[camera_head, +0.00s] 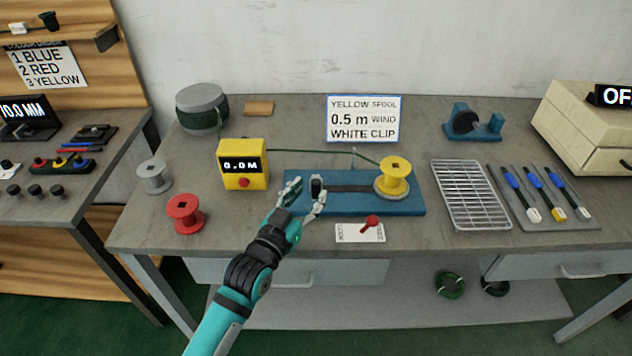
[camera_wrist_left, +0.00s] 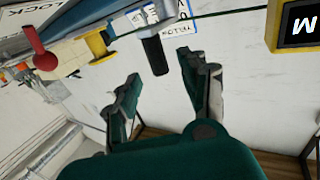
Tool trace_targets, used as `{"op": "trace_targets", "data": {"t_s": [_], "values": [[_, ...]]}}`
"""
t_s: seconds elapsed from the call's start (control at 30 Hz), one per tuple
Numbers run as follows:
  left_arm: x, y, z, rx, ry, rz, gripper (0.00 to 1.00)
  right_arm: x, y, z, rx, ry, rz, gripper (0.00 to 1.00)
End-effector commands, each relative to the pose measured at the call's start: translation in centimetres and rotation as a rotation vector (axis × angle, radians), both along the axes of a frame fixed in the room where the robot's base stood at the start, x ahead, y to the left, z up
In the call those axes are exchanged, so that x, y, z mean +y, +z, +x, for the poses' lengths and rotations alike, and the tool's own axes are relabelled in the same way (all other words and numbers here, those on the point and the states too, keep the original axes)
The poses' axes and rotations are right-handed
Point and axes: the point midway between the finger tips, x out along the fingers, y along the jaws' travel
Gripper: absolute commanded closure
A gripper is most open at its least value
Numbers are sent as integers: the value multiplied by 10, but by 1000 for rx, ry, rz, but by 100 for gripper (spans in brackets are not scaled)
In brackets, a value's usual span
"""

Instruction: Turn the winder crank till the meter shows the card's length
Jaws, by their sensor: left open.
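The card (camera_head: 364,119) on the wall side reads "YELLOW SPOOL 0.5 m WIND WHITE CLIP". The yellow meter (camera_head: 243,165) shows 0.0M; part of it is at the right edge of the left wrist view (camera_wrist_left: 283,22). The blue winder (camera_head: 410,206) carries a yellow spool (camera_head: 394,177) at its right end. Its crank has an upright black handle (camera_head: 316,187), at the arm's left end. My left gripper (camera_head: 303,190) is open, its fingers on either side of the handle. In the left wrist view the handle (camera_wrist_left: 153,52) shows between the fingertips (camera_wrist_left: 159,66), not clasped.
A red-knobbed lever (camera_head: 372,221) stands on a lock/free plate (camera_head: 347,233) in front of the winder. A green cord runs from the meter toward the spool. Red (camera_head: 185,213) and grey (camera_head: 154,176) spools stand left; a wire rack (camera_head: 470,195) is right.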

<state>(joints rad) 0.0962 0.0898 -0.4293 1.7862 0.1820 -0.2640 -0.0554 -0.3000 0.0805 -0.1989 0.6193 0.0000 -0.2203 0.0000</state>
Motion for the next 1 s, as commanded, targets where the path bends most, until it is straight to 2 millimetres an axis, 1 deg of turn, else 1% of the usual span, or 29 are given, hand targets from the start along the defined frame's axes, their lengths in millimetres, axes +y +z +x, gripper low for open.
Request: {"op": "trace_targets", "data": {"t_s": [0.03,0.1,0.23,0.4,0.63,0.9,0.97,1.0], "values": [[-5,1,9,0,0,-1,56,-1,0,0,0,-1,-2,60],[-9,1,18,0,0,1,56,-2,0,0,-1,-1,-3,60],[-16,0,30,0,0,0,56,-3,1,1,-1,-1,-4,60],[-19,0,37,0,0,1,56,-3,1,1,-2,-1,-3,60],[-19,0,37,0,0,0,56,-2,1,1,-1,1,-2,60],[-19,0,36,0,0,0,91,1,1,1,-2,2,1,60],[-18,0,36,0,0,0,99,2,1,1,-2,2,2,60],[-18,0,36,0,0,0,100,3,1,1,-1,1,3,60]]}}
